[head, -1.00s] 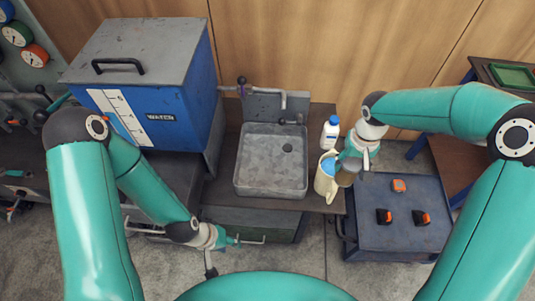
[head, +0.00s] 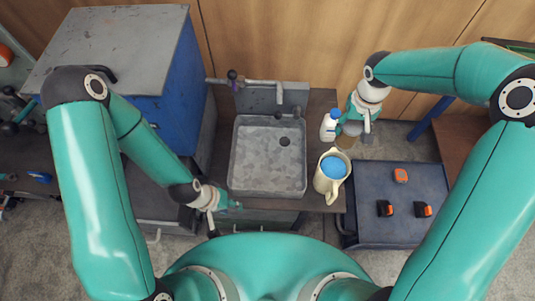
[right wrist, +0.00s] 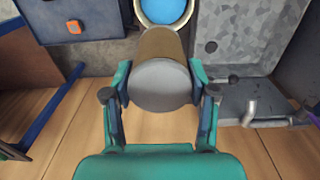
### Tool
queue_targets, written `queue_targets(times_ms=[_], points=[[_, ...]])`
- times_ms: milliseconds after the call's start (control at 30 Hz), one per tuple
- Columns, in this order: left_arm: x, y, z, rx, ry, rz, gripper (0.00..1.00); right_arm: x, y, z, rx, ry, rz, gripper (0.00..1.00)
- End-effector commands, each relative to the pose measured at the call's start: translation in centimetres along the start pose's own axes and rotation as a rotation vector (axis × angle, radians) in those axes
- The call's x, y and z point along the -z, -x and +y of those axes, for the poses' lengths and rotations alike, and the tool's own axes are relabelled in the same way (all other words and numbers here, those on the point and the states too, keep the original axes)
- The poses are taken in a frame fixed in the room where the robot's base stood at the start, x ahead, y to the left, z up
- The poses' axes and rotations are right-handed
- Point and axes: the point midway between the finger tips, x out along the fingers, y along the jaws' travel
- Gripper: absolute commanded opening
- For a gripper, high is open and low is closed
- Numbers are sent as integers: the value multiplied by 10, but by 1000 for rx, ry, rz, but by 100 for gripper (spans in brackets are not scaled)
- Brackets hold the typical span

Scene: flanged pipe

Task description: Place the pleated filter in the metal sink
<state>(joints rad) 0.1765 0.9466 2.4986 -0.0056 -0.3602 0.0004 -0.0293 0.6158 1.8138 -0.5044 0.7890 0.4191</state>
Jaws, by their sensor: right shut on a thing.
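The pleated filter, a short cylinder with a brown side and a pale grey end, is in my right gripper (head: 358,124). It shows in the head view (head: 345,140) just behind the cream jug and right of the white bottle. In the right wrist view the filter (right wrist: 160,80) sits between the two fingers of my right gripper (right wrist: 160,85), which is shut on it. Its pleats are too small to make out. The metal sink (head: 262,165), left of the filter, looks empty. My left gripper (head: 222,212) appears open and empty near the sink's front left corner.
A tap (head: 279,93) is at the sink's back. A blue cabinet (head: 385,182) with orange-and-black items is at right; a big blue box (head: 172,115) is at left.

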Motion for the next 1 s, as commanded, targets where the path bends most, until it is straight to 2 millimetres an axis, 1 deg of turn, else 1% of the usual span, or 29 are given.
queue_targets(times_ms=[300, 367, 467, 567, 667, 700, 833, 900, 1000], points=[[0, -1, 0, 0, 0, -1, 40, 4, -1, -8, 0, 17, 1, 20], [0, -5, -2, 0, 0, -1, 40, 6, -4, -10, -1, 21, 1, 20], [0, -19, -7, 0, 0, 0, 40, 12, -11, -19, -4, 33, 4, 20], [0, -41, -15, 0, 0, 0, 40, 21, -20, -36, -10, 56, 8, 20], [0, -71, -26, 0, 0, -1, 40, 31, -31, -60, -15, 86, 11, 20], [0, -83, -30, 0, 0, -1, 40, 34, -35, -72, -17, 100, 13, 20], [0, -124, -45, 0, 0, -1, 40, 40, -43, -113, -17, 151, 14, 20], [0, -144, -52, 0, 0, -1, 40, 40, -46, -135, -15, 179, 13, 20], [1, -167, -60, 0, 0, -1, 40, 36, -47, -162, -10, 216, 10, 20]])
